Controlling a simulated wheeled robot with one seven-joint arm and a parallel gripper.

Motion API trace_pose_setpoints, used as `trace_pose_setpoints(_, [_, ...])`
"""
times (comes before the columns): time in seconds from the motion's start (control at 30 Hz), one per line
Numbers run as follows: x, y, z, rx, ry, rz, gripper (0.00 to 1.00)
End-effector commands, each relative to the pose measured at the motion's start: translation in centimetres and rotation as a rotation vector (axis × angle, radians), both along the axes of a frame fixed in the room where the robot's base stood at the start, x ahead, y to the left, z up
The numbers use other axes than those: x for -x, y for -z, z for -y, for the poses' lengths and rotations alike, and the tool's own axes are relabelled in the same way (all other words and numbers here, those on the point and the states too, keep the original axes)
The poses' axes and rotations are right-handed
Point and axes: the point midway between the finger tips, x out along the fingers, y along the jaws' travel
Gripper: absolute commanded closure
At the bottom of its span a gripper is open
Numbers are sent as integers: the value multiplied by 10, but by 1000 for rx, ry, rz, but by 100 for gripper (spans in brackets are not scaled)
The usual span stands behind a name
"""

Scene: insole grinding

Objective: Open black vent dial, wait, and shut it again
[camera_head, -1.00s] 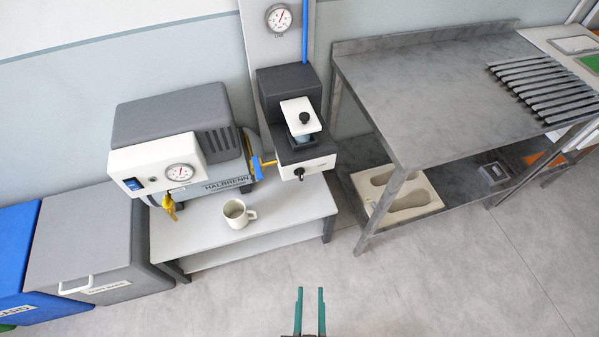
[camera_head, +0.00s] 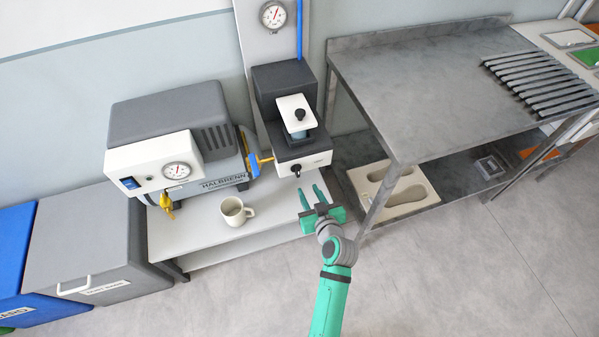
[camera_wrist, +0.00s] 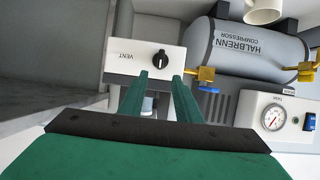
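The black vent dial (camera_head: 295,168) is on the white front panel of the dark grey press unit (camera_head: 284,85). In the wrist view the dial (camera_wrist: 160,59) sits beside the word VENT on the white panel (camera_wrist: 122,59). My gripper (camera_head: 312,192) is open and empty, with its two green fingers spread. It is below and just in front of the dial, apart from it. In the wrist view my gripper (camera_wrist: 161,82) has its fingertips pointing toward the panel, with the dial showing between and beyond them.
A white mug (camera_head: 235,211) stands on the low table (camera_head: 190,235) to the left. The Halbrenn compressor (camera_head: 175,130) has a yellow valve (camera_head: 168,203). A steel table (camera_head: 420,90) stands at right.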

Motion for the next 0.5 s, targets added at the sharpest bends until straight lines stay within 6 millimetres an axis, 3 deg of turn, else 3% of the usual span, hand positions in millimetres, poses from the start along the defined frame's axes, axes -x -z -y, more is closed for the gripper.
trace_pose_setpoints(0.2, [-17,-5,-4,-6,-24,7,70])
trace_pose_setpoints(0.5, [-58,13,-18,-7,-24,5,70])
